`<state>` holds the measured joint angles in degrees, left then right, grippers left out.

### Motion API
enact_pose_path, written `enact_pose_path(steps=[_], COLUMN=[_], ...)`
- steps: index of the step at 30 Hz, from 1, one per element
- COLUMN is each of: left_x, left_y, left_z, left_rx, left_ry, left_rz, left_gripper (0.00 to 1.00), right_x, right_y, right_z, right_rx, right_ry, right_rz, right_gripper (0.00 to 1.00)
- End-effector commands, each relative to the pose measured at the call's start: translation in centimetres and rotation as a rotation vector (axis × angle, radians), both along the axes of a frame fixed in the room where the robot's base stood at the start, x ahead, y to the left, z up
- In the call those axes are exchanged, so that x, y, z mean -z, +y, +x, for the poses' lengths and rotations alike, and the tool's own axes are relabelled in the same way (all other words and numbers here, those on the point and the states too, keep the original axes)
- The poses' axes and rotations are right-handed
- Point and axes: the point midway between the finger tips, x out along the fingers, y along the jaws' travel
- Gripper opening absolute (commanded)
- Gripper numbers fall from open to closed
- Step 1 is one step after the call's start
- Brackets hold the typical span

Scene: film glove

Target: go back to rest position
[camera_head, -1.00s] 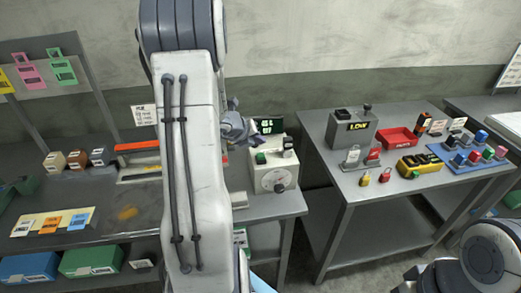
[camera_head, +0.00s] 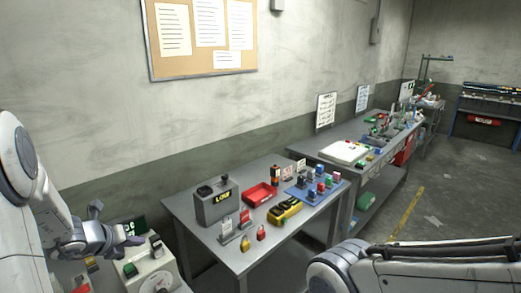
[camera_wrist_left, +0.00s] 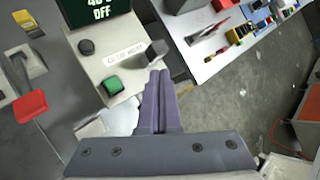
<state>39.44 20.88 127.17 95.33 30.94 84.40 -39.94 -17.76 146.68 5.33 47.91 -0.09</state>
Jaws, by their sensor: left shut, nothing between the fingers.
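My left gripper (camera_head: 97,210) is at the lower left of the head view, near a pale control box (camera_head: 148,272). In the left wrist view its two purple-grey fingers (camera_wrist_left: 160,82) are shut together with nothing between them. They show in front of the pale box (camera_wrist_left: 112,66), which has a green button, a black knob and a label that seems to read "GLUE HEAT". I cannot tell whether they touch it. My right arm (camera_head: 400,268) shows as a link at the lower right; its gripper is out of view.
A grey table (camera_head: 205,233) holds a grey box with a "LOW" display (camera_head: 214,205), a red tray (camera_head: 260,194), a yellow device (camera_head: 285,212) and a blue rack (camera_head: 312,197). Another bench (camera_head: 335,152) stands behind it. The floor (camera_head: 450,195) at the right is largely open.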

Motion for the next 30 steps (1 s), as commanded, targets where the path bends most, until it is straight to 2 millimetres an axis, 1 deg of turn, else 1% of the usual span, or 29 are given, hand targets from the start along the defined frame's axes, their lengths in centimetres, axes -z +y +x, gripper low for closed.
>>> enact_pose_path(steps=[1, 2, 3, 5, 6, 8, 9, 11, 12, 14, 15, 17, 18, 19, 20, 21, 24, 27, 30], left_x=[-0.1, -0.3, -0.5, -0.7, -0.8, -0.8, -0.7, -0.5, -0.4, 0.0, 0.3, 0.8, 1.1, 1.4, 1.6, 1.8, 2.3, 2.5, 2.6], left_y=[-3.3, -5.4, -8.4, -13.1, -16.1, -20.5, -23.2, -27.0, -29.2, -31.8, -33.1, -34.3, -34.8, -34.9, -35.0, -34.9, -34.2, -33.5, -33.3], left_z=[0.5, 0.7, 0.6, 0.0, -0.8, -2.4, -3.9, -6.6, -8.7, -12.0, -14.3, -17.6, -19.6, -21.0, -22.3, -23.7, -26.1, -27.3, -27.7], left_rx=[0.149, 0.252, 0.402, 0.649, 0.816, 1.076, 1.256, 1.537, 1.732, 2.019, 2.208, 2.485, 2.662, 2.788, -2.708, -2.539, -2.198, -1.974, -1.864], left_ry=[-0.007, -0.012, -0.021, -0.046, -0.067, -0.111, -0.147, -0.216, -0.274, -0.369, -0.443, -0.564, -0.653, -0.722, 0.738, 0.736, 0.721, 0.701, 0.687], left_rz=[0.060, 0.105, 0.171, 0.277, 0.349, 0.459, 0.536, 0.655, 0.737, 0.858, 0.935, 1.051, 1.125, 1.178, -1.142, -1.072, -0.926, -0.830, -0.782], left_gripper=[0.00, 0.00, 0.00, 0.00, 0.00, 0.00, 0.00, 0.00, 0.00, 0.00, 0.00, 0.00, 0.00, 0.00, 0.00, 0.00, 0.00, 0.00, 0.00], right_x=[0.5, 0.7, 1.0, 1.4, 1.7, 2.2, 2.5, 3.0, 3.3, 3.8, 4.1, 4.6, 4.9, 5.1, 5.3, 5.5, 6.0, 6.2, 6.3], right_y=[0.0, 0.0, 0.0, 0.0, 0.0, 0.0, 0.0, 0.0, 0.0, 0.0, 0.0, 0.0, 0.0, 0.0, 0.0, 0.0, 0.0, 0.0, 0.0], right_z=[0.0, 0.0, 0.0, 0.0, 0.0, 0.0, 0.0, 0.0, 0.0, 0.0, 0.0, 0.0, 0.0, 0.0, 0.0, 0.0, 0.0, 0.0, 0.0], right_rx=[0.000, 0.000, 0.001, 0.001, 0.001, 0.001, 0.001, 0.002, 0.002, 0.002, 0.002, 0.002, 0.002, 0.002, 0.002, 0.002, 0.003, 0.003, 0.003], right_ry=[0.000, 0.000, 0.000, 0.000, 0.000, 0.000, 0.000, 0.000, 0.000, 0.000, 0.000, 0.000, 0.000, 0.000, 0.000, 0.000, 0.000, 0.000, 0.000], right_rz=[0.000, 0.000, 0.000, 0.000, 0.000, 0.000, 0.000, 0.000, 0.000, 0.000, 0.000, 0.000, 0.000, 0.000, 0.000, 0.000, 0.000, 0.000, 0.000], right_gripper=[0.50, 0.50, 0.50, 0.50, 0.50, 0.50, 0.50, 0.50, 0.50, 0.50, 0.50, 0.50, 0.50, 0.50, 0.50, 0.50, 0.50, 0.50, 0.50])
